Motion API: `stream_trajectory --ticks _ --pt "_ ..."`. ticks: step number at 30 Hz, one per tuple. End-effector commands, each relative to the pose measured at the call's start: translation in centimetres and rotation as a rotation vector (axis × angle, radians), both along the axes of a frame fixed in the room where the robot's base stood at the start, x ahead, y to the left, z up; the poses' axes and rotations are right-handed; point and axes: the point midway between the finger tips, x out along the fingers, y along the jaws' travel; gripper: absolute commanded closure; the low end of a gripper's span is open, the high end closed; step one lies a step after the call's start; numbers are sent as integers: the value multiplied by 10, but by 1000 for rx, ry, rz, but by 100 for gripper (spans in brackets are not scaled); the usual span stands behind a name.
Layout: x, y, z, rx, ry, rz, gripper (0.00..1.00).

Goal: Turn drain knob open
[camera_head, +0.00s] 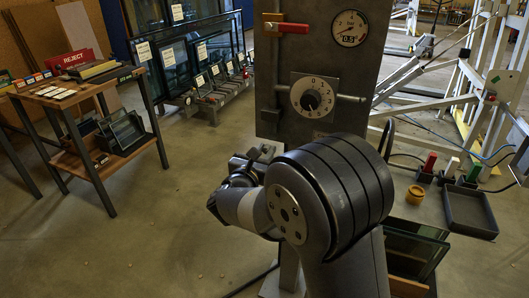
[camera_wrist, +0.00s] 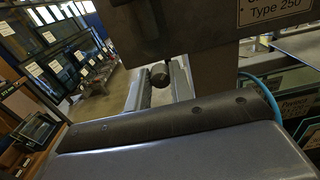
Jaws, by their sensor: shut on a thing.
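The drain knob (camera_wrist: 160,74) is a small dark round knob under the grey cabinet in the wrist view. My gripper (camera_wrist: 161,83) has one finger on each side of it and is shut on it. In the head view my gripper (camera_head: 264,152) is partly hidden behind my wrist, just below the panel's lower edge. The drain knob cannot be made out there. The knob's exact angle is hard to tell.
The grey panel (camera_head: 333,112) above carries a gauge (camera_head: 350,28), a numbered dial (camera_head: 312,95) and a red-handled lever (camera_head: 286,27). A reject table (camera_head: 92,97) stands left; floor between is clear.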

Motion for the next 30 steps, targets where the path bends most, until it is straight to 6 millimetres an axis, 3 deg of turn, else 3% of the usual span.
stream_trajectory --ticks 14,30 --pt "0 0 -3 64 -24 0 100" --pt "-1 -1 -6 468 -172 1 100"
